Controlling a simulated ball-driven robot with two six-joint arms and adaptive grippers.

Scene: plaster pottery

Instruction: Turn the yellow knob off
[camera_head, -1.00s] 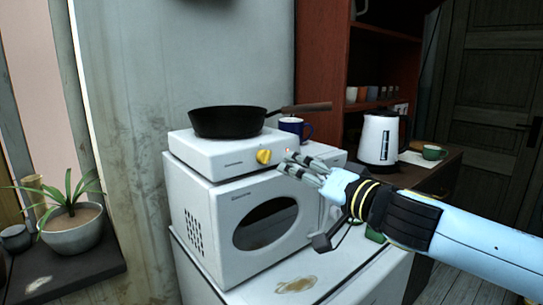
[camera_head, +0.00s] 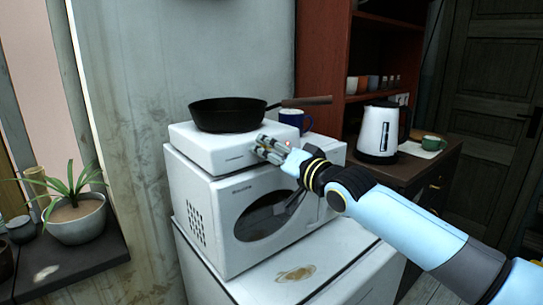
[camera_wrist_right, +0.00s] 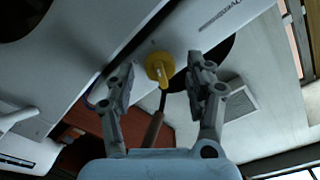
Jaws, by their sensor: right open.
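The yellow knob (camera_wrist_right: 159,68) is on the front of the white hot plate (camera_head: 209,149). In the right wrist view it sits between the two fingers of my right gripper (camera_wrist_right: 160,85), which are apart on either side of it. In the head view my right gripper (camera_head: 268,148) is at the front of the hot plate and covers most of the knob. A black frying pan (camera_head: 226,116) with a wooden handle sits on top of the hot plate. My left gripper is not in view.
The hot plate stands on a white microwave (camera_head: 216,205), on a white cabinet (camera_head: 312,258). A blue mug (camera_head: 292,118) is behind my gripper. A potted plant (camera_head: 76,220) is at left.

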